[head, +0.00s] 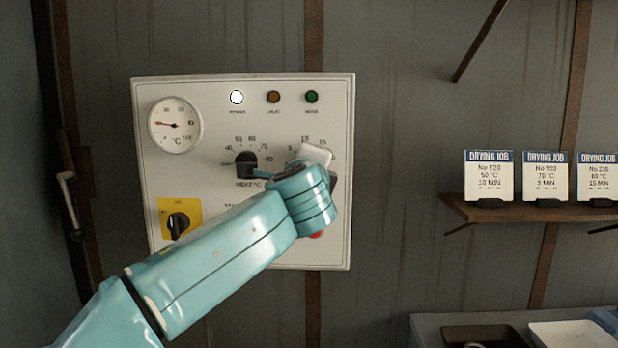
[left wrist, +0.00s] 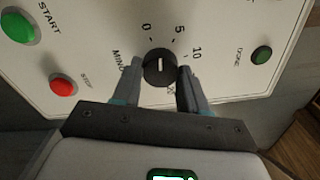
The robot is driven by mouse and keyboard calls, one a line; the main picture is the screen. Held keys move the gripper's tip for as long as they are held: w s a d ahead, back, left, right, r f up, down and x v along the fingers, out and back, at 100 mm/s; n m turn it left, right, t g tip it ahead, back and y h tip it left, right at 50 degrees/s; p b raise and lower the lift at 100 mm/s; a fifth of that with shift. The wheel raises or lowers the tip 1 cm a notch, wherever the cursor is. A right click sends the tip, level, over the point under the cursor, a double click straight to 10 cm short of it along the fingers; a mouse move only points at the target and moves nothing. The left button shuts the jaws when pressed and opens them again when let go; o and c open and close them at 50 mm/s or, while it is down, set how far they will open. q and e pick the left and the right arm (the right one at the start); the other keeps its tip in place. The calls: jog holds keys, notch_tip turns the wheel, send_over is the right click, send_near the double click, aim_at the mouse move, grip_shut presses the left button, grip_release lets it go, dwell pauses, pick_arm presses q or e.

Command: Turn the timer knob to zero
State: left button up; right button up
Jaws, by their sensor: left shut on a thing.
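The timer knob (left wrist: 160,67) is round and black with a short white pointer mark. It shows in the left wrist view on the pale panel, with 0, 5 and 10 marked around its upper side. My left gripper (left wrist: 160,70) is shut on it, one finger on each side. In the head view my left arm and wrist hide the timer knob; only scale numbers near 15 show above. My right gripper is in neither view.
The control panel (head: 220,88) also carries a heat knob (head: 246,158), a dial gauge (head: 175,125) and a yellow-backed switch (head: 180,218). Green start (left wrist: 18,27) and red stop (left wrist: 63,85) buttons sit near the timer. Drying-job cards (head: 489,176) stand on a shelf (head: 520,212) at right.

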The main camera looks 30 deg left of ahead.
pick_arm(q)
jog(key=shift+n+b, duration=0.9)
jog(key=shift+n, duration=1)
jog(key=o, duration=1.1)
jog(key=shift+c, duration=0.2)
jog(key=b+v, duration=0.3)
jog(key=v, duration=1.3)
jog(key=shift+d+b, duration=0.2)
jog(key=shift+b, duration=0.2)
